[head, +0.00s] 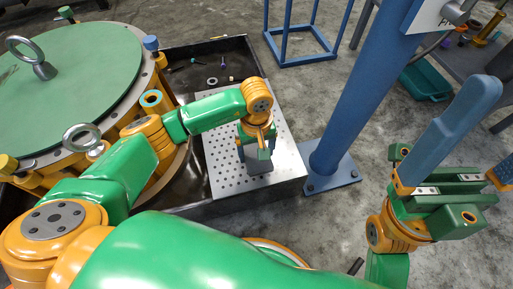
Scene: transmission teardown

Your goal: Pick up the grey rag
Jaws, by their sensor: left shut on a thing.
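My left gripper (258,150) points down over the perforated metal plate (222,160). It is shut on a small grey thing, which looks like the grey rag (259,166). The rag is mostly hidden by the fingers and wrist, and I cannot tell whether it still touches the plate. My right gripper (478,150) is at the right edge, away from the plate. Its blue fingers are spread apart, one partly out of frame, and nothing shows between them.
A large round housing with a green cover (75,75) and lifting eyes stands at the left. A dark tray (235,48) with small parts lies behind the plate. A blue post (358,95) rises right of the plate. A teal crate (428,82) sits at the back right.

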